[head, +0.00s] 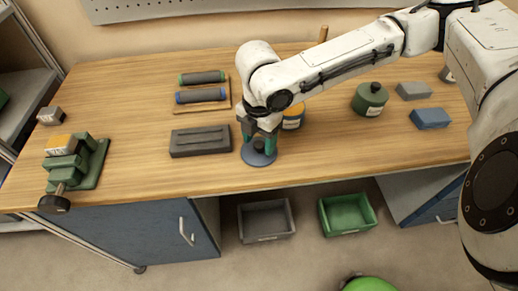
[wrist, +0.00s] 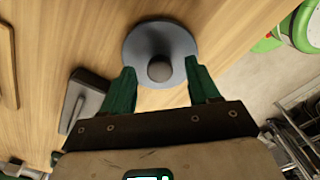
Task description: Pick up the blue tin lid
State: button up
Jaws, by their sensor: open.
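The blue tin lid (head: 259,157) is a round blue-grey disc with a dark knob, lying on the wooden table near its front edge. In the wrist view the lid (wrist: 182,42) lies ahead of my gripper, with its knob (wrist: 160,68) between the two green fingertips. My gripper (head: 261,145) points down over the lid in the head view. In the wrist view my gripper (wrist: 160,84) is open, with a finger on each side of the knob and a visible gap to it. Whether the fingertips touch the lid's plate cannot be told.
A grey slotted block (head: 200,141) lies left of the lid. An orange-topped tin (head: 293,117) stands behind, partly hidden by my arm. A green canister (head: 370,99), a blue block (head: 430,118) and a green vise (head: 78,162) are farther off. The table's front edge is close.

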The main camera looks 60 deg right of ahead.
jog(key=shift+f, duration=0.35)
jog(key=shift+c, duration=0.2)
grip_shut()
jog(key=shift+r, duration=0.2)
